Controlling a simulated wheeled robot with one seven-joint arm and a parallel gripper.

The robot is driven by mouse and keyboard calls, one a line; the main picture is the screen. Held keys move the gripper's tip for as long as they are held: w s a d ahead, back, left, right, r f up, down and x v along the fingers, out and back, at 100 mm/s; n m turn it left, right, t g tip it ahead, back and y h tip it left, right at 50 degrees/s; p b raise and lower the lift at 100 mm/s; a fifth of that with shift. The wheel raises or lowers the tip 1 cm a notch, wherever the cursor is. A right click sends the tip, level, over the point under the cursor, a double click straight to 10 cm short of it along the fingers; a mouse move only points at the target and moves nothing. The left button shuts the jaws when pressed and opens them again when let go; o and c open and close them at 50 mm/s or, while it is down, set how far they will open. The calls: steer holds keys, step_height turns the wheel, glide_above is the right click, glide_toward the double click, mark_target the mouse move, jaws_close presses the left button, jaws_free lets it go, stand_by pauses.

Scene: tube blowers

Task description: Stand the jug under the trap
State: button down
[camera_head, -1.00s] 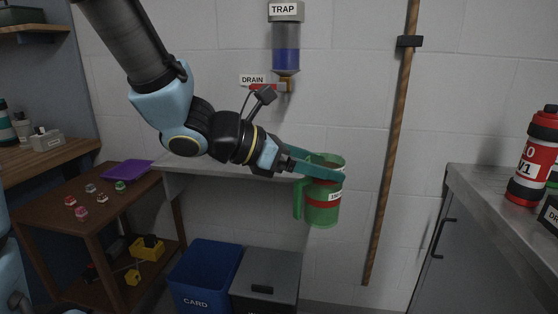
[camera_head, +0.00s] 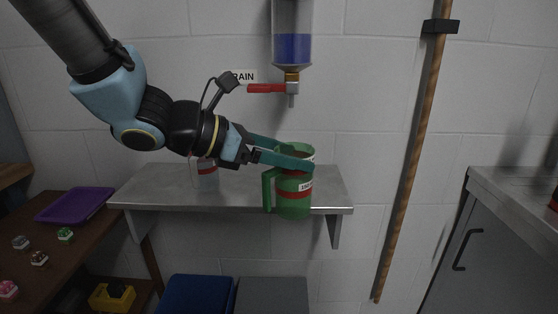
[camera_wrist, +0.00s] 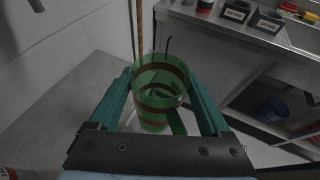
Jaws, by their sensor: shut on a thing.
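The green jug (camera_head: 294,195) with red bands and a side handle is upright in my gripper (camera_head: 290,158). The teal fingers are shut around its upper part; the wrist view shows the jug (camera_wrist: 158,92) between the two fingers. The jug overlaps the front edge of the steel shelf (camera_head: 240,190) in the head view; I cannot tell its exact height or distance from the shelf. The trap (camera_head: 292,45), a clear cylinder with blue liquid, hangs on the wall above the shelf. Its spout points down and its red drain lever (camera_head: 266,88) points left.
Another clear and red vessel (camera_head: 205,174) stands on the shelf, partly behind my arm. A wooden pole (camera_head: 412,160) is on the wall to the right. Bins (camera_head: 198,295) are below. A low table with a purple tray (camera_head: 75,204) is left, a steel counter (camera_head: 510,182) right.

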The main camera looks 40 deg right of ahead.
steer(key=w+d+f+p, duration=0.3)
steer(key=w+d+p, duration=0.1)
steer(key=w+d, duration=0.6)
steer(key=w, duration=0.3)
steer(key=shift+d+f, duration=0.3)
steer(key=shift+d, duration=0.1)
steer(key=shift+w+f, duration=0.1)
steer(key=shift+f, duration=0.15)
jaws_free()
